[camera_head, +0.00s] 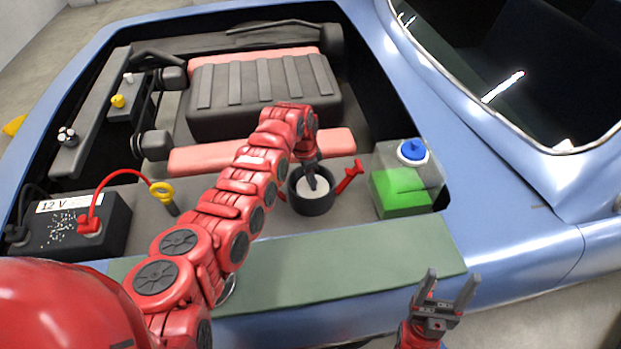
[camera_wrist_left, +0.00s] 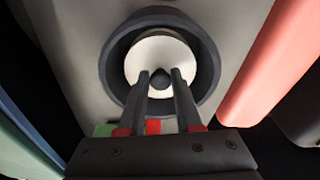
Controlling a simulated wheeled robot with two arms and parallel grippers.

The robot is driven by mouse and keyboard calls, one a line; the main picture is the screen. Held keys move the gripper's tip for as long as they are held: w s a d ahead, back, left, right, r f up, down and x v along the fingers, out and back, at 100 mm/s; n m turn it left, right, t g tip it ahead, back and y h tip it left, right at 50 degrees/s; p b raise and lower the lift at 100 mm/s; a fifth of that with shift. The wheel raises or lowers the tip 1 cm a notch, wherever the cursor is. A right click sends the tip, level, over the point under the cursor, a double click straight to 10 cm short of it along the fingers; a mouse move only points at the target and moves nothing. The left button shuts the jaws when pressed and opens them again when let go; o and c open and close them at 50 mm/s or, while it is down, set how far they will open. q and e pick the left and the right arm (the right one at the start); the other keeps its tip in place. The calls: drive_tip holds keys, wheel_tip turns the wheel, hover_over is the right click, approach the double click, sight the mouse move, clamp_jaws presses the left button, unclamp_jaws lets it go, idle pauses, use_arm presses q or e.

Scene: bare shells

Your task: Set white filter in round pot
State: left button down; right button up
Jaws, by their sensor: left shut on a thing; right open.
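The round pot (camera_head: 311,205) is dark grey and open at the top, standing in the engine bay in the head view; its rim shows in the left wrist view (camera_wrist_left: 111,62). The white filter (camera_head: 318,186) is a pale disc inside the pot's rim, also in the left wrist view (camera_wrist_left: 152,50). My left gripper (camera_head: 312,184) reaches down over the pot, shut on the filter's small dark knob (camera_wrist_left: 159,76). Whether the filter touches the pot's floor is hidden. My right gripper (camera_head: 447,289) is open and empty at the lower right, in front of the green mat.
A red-handled part (camera_head: 350,176) is right beside the pot. A clear tank with green liquid and a blue cap (camera_head: 402,185) stands further right. A battery (camera_head: 68,226), a yellow dipstick ring (camera_head: 161,191) and the engine block (camera_head: 262,95) lie around. The green mat (camera_head: 345,258) is clear.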

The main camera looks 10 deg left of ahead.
sight(306, 189)
use_arm(q)
drive_tip(key=shift+f, duration=0.35)
drive_tip(key=c, duration=0.6)
unclamp_jaws()
drive_tip(key=shift+r, duration=0.1)
drive_tip(key=shift+r+p, duration=0.4)
drive_tip(key=shift+r, duration=0.2)
drive_tip(key=shift+r+b, duration=0.25)
drive_tip(key=shift+b, duration=0.1)
wheel_tip(306, 189, up, 11)
drive_tip(key=a+b, duration=0.1)
drive_tip(key=b, duration=0.1)
drive_tip(key=shift+s, duration=0.4)
